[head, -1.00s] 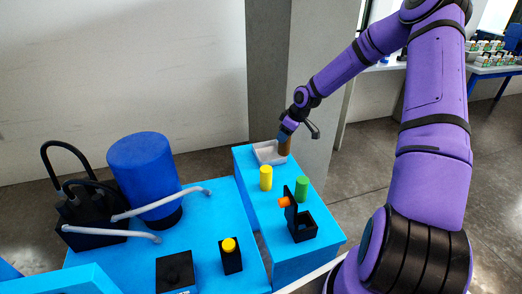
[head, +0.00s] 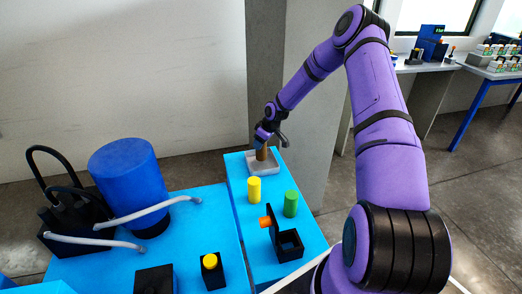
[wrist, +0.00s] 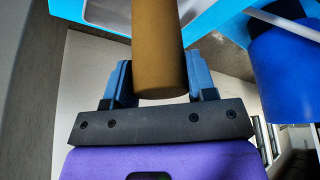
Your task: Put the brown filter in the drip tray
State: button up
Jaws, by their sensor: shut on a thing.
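The brown filter (head: 262,154) is a cylinder, held upright by my gripper (head: 262,146). In the wrist view the brown filter (wrist: 158,50) is between the two blue fingers of my gripper (wrist: 160,85). The drip tray (head: 277,168) is a shallow grey-white tray at the far end of the blue bench. In the head view the filter stands over the tray's inside. I cannot tell whether its lower end touches the tray floor. Part of the tray (wrist: 104,14) shows at the top of the wrist view.
A yellow cylinder (head: 254,190) and a green cylinder (head: 291,204) stand on the bench in front of the tray. Nearer is a black box with an upright lid (head: 289,245). A grey pillar (head: 300,90) rises behind the bench. A blue tank (head: 130,185) stands left.

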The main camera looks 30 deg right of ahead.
aim_at(261, 154)
jog(key=shift+f, duration=1.85)
jog(key=shift+f, duration=0.1)
jog(key=o, duration=1)
jog(key=shift+c, duration=0.2)
